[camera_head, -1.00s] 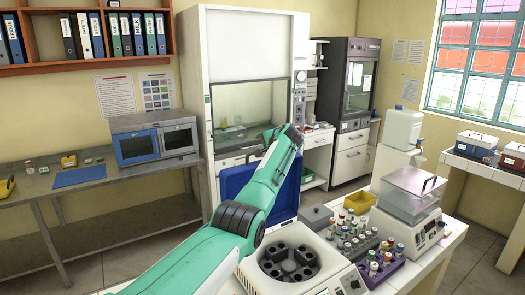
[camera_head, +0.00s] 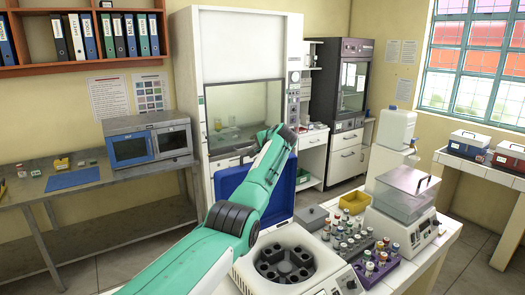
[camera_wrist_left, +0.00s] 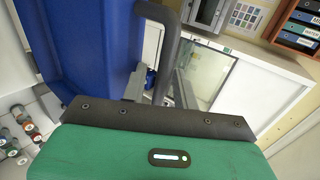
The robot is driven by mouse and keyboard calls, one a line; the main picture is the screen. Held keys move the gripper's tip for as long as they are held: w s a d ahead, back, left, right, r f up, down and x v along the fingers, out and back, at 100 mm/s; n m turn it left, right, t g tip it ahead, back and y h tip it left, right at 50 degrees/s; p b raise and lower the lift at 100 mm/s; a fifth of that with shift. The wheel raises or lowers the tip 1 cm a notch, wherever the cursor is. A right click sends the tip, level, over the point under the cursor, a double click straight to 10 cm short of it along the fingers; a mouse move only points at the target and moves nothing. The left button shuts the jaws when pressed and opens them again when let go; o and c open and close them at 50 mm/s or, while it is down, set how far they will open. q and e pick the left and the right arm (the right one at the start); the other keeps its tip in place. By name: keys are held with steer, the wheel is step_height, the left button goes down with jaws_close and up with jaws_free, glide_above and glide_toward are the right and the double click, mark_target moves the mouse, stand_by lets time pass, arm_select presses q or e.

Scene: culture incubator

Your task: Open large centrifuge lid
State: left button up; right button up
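The large centrifuge (camera_head: 244,272) stands on the white bench in the head view, its round rotor bowl with several wells exposed. Its blue lid (camera_head: 229,182) stands raised behind the bowl, partly hidden by my left arm. In the left wrist view the lid (camera_wrist_left: 85,45) fills the upper left, with its dark bar handle (camera_wrist_left: 169,55) beside it. My left gripper (camera_wrist_left: 160,90) has its fingers apart, one on each side of the handle; I see gaps rather than a clamp. In the head view its fingers are hidden behind my arm. My right gripper is not in view.
Right of the centrifuge are racks of capped tubes (camera_head: 377,268), a yellow tray (camera_head: 354,203) and a device with a clear cover (camera_head: 405,190). A fume hood (camera_head: 240,50) stands behind. A side bench with a blue microwave-like box (camera_head: 130,150) is at left.

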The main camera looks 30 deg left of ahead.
arm_select(q)
steer(key=shift+s+d+r+b, duration=0.15)
steer(key=shift+d+r+b, duration=0.15)
steer(key=shift+d, duration=0.3)
steer(key=b+v, duration=0.5)
steer(key=v, duration=0.7)
steer(key=shift+s+r, duration=0.15)
steer(key=shift+s, duration=0.05)
steer(key=shift+d, duration=0.1)
